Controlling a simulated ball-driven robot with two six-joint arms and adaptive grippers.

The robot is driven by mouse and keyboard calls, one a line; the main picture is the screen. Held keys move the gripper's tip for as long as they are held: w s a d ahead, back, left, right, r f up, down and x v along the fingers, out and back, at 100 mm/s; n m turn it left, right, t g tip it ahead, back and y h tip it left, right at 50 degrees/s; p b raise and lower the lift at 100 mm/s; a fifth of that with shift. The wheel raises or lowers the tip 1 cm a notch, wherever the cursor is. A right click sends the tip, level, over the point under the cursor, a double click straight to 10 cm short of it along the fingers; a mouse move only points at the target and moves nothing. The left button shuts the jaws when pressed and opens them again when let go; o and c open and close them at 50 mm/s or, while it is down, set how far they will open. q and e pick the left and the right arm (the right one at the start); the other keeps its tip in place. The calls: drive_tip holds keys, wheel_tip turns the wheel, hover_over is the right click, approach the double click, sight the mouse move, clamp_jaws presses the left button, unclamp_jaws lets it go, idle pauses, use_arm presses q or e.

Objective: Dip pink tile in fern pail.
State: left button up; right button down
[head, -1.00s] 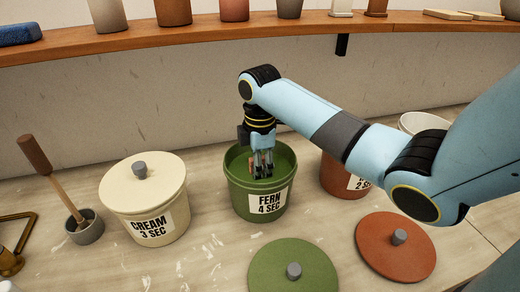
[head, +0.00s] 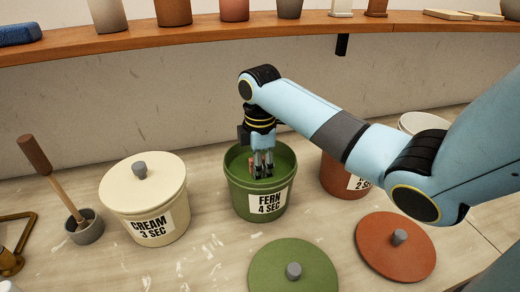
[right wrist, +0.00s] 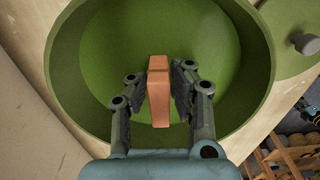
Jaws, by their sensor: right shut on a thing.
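The fern pail (head: 240,198) is green, open, and labelled "FERN 4 SEC"; green glaze shows inside it. My right gripper (head: 263,168) points down into the pail's mouth. It is shut on the pink tile (right wrist: 158,92), a small salmon-coloured slab held between the fingers in the right wrist view. The tile is over the green inside of the pail (right wrist: 68,75), clear of the walls. I cannot tell whether its lower end touches the glaze. My left gripper is not in view.
A lidded cream pail (head: 145,205) stands to the left, a red-brown pail (head: 338,178) to the right, partly behind my arm. The green lid (head: 293,255) and red lid (head: 395,250) lie in front. A wooden shelf (head: 200,37) with pots runs behind.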

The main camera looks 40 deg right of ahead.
wheel_tip(320, 180, up, 5)
drive_tip(key=p, duration=0.5)
drive_tip(key=shift+r+b, duration=0.35)
drive_tip(key=shift+b, duration=0.05)
drive_tip(key=shift+r, duration=0.25)
drive_tip(key=shift+r, duration=2.5)
